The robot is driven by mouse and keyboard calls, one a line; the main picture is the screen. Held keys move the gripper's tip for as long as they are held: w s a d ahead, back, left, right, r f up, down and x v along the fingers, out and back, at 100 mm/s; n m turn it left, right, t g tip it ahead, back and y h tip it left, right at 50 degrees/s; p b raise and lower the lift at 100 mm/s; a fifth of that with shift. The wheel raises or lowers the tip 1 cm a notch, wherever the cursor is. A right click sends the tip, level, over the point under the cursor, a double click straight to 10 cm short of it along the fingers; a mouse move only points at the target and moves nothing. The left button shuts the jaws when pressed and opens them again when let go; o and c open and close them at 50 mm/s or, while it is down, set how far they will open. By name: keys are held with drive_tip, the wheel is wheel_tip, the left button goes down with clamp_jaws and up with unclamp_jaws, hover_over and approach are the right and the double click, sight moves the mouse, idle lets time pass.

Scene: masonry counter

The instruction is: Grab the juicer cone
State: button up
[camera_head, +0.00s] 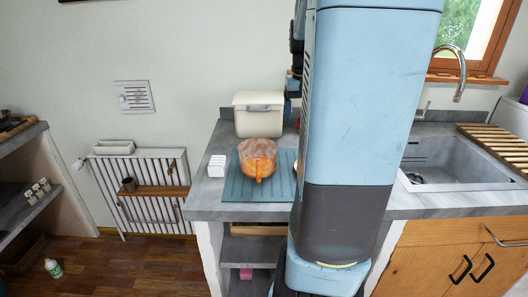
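An orange, partly see-through vessel with a spout or handle toward me (258,160) stands on a blue-grey ribbed mat (245,188) on the counter. It may be the juicer; I cannot make out a separate cone on it. A small pale yellow edge (295,167) shows right of it, mostly hidden behind my arm, and I cannot tell what it is. My large blue arm fills the middle right of the view. My gripper is not visible, so its distance from these things cannot be seen.
A cream lidded bin (258,122) stands at the counter's back. A sink (450,165) with a curved tap (456,75) is at right, beside a wooden slatted rack (498,148). My arm hides the counter's middle.

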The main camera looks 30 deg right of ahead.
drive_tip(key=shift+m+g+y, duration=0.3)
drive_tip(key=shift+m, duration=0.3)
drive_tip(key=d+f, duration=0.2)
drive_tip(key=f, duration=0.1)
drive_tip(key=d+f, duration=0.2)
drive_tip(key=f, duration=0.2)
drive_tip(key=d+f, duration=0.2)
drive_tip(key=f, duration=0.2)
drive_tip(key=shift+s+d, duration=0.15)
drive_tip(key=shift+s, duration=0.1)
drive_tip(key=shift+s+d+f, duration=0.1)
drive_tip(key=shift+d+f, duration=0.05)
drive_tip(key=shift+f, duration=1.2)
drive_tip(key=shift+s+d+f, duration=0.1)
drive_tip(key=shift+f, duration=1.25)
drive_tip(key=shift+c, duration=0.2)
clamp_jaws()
